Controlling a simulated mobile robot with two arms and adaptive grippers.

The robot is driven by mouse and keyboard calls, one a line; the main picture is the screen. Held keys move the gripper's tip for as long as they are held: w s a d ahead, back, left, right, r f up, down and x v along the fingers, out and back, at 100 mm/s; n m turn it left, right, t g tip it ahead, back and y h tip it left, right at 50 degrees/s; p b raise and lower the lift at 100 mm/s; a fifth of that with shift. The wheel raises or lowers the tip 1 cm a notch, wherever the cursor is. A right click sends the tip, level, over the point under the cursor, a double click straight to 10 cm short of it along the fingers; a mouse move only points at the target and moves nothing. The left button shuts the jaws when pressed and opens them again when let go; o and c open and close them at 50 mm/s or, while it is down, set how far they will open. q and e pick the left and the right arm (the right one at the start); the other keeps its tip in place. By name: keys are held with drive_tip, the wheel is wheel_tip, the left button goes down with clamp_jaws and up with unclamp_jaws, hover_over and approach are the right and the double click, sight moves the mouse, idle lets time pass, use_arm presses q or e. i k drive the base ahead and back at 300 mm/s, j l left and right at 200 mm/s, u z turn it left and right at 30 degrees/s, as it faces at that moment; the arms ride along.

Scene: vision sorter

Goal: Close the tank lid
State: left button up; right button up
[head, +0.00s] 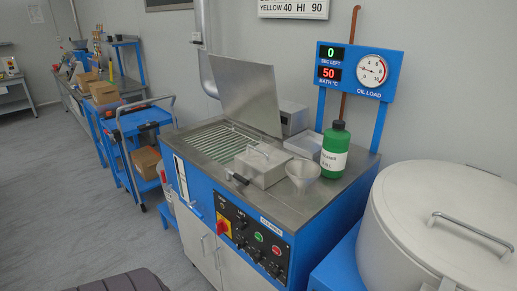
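The tank lid (247,95) is a flat grey metal panel. It stands raised and leans back at the rear of the blue and steel washing machine (340,189). The tank opening (218,141) in front of it is uncovered and shows pale green bars or liquid; I cannot tell which. A metal box (262,170) with a wire handle sits at the near right side of the opening. A black handle (238,179) shows by the machine's front edge. Neither of my grippers is in view.
A green bottle (334,152), a funnel (302,174) and a pale tray (304,144) stand right of the tank. A display (345,71) reads 0 and 50. A control panel (250,233) faces front. A white drum (437,215) stands right, a blue cart (139,125) left. Floor at left is clear.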

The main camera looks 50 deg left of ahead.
sight(247, 90)
drive_tip(key=j, duration=0.55)
drive_tip(key=k+j+z, duration=0.1)
drive_tip(key=j, duration=0.4)
drive_tip(key=j+z, duration=0.1)
drive_tip(key=j, duration=0.45)
drive_tip(key=k+j, duration=0.15)
drive_tip(key=j, duration=0.35)
drive_tip(key=k+j+z, duration=0.1)
drive_tip(key=j, duration=0.4)
drive_tip(key=k+j, duration=0.1)
drive_tip(key=j, duration=0.45)
drive_tip(key=k+j+z, duration=0.15)
drive_tip(key=j, duration=0.35)
drive_tip(key=k+j, duration=0.2)
drive_tip(key=j, duration=0.3)
drive_tip(key=k+j+z, duration=0.15)
drive_tip(key=j, duration=0.3)
drive_tip(key=k+j, duration=0.35)
drive_tip(key=j, duration=0.15)
drive_tip(key=k+j+z, duration=0.15)
drive_tip(key=j, duration=0.3)
drive_tip(key=k+j, duration=0.35)
drive_tip(key=j+z, duration=0.05)
drive_tip(key=j, duration=0.05)
